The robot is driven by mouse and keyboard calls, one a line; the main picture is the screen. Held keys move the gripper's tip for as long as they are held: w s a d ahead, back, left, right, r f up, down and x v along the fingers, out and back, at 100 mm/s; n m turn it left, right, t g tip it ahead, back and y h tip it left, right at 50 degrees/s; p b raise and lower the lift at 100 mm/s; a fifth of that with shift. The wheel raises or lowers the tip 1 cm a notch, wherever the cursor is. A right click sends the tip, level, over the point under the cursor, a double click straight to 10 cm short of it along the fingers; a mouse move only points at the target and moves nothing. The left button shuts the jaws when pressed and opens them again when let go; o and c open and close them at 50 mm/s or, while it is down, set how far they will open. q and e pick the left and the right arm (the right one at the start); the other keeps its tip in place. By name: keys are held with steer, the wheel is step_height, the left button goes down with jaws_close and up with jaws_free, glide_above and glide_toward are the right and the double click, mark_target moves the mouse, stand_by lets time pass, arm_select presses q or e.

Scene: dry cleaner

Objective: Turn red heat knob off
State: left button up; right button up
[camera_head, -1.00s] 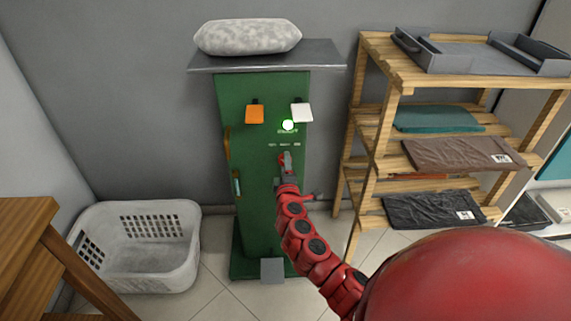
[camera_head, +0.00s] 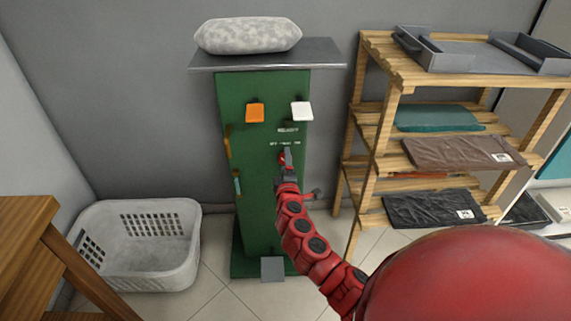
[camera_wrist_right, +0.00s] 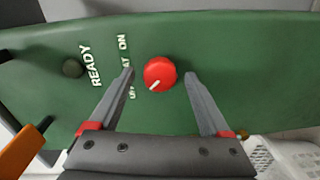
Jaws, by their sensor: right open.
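The red heat knob (camera_wrist_right: 159,74) is on the green panel of the press (camera_head: 262,180). In the right wrist view its white pointer mark slants to the lower left, toward the "OFF" end of the printed OFF HEAT ON label. My right gripper (camera_wrist_right: 159,75) is open, one finger on each side of the knob, with visible gaps between fingers and knob. In the head view my right gripper (camera_head: 286,158) is at the panel front and mostly hides the knob. The round light (camera_wrist_right: 72,68) beside "READY" is dark. My left gripper is not in view.
An orange pad (camera_head: 255,113) and a white pad (camera_head: 302,111) stick out above the knob. A padded board (camera_head: 248,36) tops the press. A wooden shelf (camera_head: 376,150) with folded cloths stands at right, a white basket (camera_head: 140,250) at left.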

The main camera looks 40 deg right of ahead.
steer(key=p+v, duration=0.1)
steer(key=v, duration=1.6)
steer(key=shift+s, duration=0.2)
steer(key=shift+w+a, duration=0.1)
